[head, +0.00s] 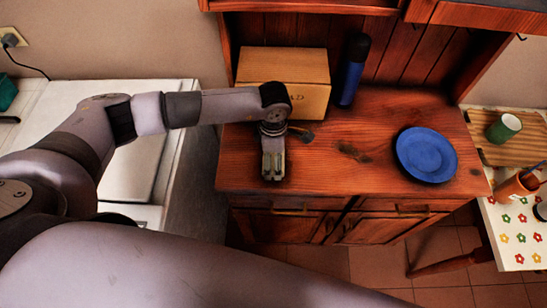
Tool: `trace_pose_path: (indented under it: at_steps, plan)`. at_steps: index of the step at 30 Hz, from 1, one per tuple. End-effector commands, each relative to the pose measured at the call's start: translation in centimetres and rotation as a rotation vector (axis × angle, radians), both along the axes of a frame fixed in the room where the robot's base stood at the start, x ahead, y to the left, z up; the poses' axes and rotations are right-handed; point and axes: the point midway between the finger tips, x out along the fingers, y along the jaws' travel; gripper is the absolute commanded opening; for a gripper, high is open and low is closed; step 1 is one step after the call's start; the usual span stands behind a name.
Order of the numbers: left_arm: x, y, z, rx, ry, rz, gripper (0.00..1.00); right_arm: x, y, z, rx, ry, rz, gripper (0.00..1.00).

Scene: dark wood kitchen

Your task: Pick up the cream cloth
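My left gripper (273,174) points down over the front left part of the red-brown wooden cabinet top (330,165). Its fingers look close together, but the picture is too small to tell whether they are open, shut or holding something. I cannot make out a cream cloth anywhere on the cabinet top; one could be hidden by my gripper or arm. My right gripper is not in view.
A bread box (285,63) and a blue bottle (353,69) stand at the back of the cabinet top. A blue plate (426,154) lies at its right. A table with a flowered cover (507,218) holds a green cup (504,129). The cabinet's middle is clear.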

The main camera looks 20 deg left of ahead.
Motion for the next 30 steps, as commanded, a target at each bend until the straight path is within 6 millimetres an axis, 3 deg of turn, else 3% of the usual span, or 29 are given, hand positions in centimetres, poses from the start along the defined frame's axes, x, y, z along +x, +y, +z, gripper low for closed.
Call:
trace_pose_path:
  at_steps: [13, 23, 30]
  plan:
    - [0.0, 0.0, 0.0, 0.000, 0.000, 0.000, 0.60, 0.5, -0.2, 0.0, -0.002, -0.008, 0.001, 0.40]
    - [0.1, 0.0, 0.3, 0.000, -0.001, 0.001, 0.60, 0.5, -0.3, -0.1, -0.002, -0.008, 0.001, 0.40]
    - [0.1, 0.0, 3.0, -0.001, -0.005, -0.001, 0.60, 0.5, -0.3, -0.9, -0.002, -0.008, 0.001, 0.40]
